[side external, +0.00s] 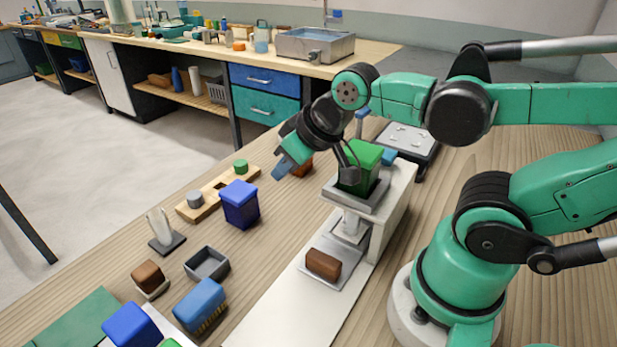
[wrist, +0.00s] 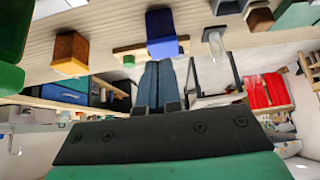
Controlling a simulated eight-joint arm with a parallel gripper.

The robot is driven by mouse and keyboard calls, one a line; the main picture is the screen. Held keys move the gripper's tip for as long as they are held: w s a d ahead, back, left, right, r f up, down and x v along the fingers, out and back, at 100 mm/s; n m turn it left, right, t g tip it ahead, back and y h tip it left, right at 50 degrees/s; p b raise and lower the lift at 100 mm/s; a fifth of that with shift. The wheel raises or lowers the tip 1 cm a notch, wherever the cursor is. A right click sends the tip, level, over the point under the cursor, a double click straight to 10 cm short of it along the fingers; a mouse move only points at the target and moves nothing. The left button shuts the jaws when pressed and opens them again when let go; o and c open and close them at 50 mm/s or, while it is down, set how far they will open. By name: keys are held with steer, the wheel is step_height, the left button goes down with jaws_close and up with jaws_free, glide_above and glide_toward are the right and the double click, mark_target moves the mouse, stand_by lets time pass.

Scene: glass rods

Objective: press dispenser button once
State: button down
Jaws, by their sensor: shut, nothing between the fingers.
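The dispenser (side external: 393,200) is a pale upright housing with a grey tray holding a green container on top. A small blue part (side external: 388,157), which looks like the button, sits on top of the housing behind the container. A brown block (side external: 323,264) lies on the plate below the outlet. My gripper (side external: 281,172) is to the left of the green container, tilted down and left, apart from the blue part. In the wrist view its fingers (wrist: 159,64) are together with nothing between them. The blue part is not identifiable there.
A dark blue container (side external: 240,204) and a wooden board (side external: 216,194) with pegs stand left of the dispenser. A grey open box (side external: 207,264) and more blocks are at the front left. A grey scale-like tray (side external: 408,138) is behind. Bare table lies between them.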

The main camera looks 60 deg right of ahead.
steer(key=s+d+r+m+g+h, duration=0.2)
steer(key=s+d+r+m+h, duration=0.15)
steer(key=d, duration=0.45)
step_height(320, 180, up, 6)
steer(key=m+g+h, duration=0.4)
glide_above(386, 154)
steer(key=shift+r+n, duration=0.1)
steer(key=shift+n, duration=0.15)
step_height(386, 154, down, 8)
steer(key=shift+r, duration=0.15)
steer(key=shift+f, duration=0.55)
steer(key=shift+f, duration=0.15)
stand_by(0.8)
steer(key=shift+f, duration=0.35)
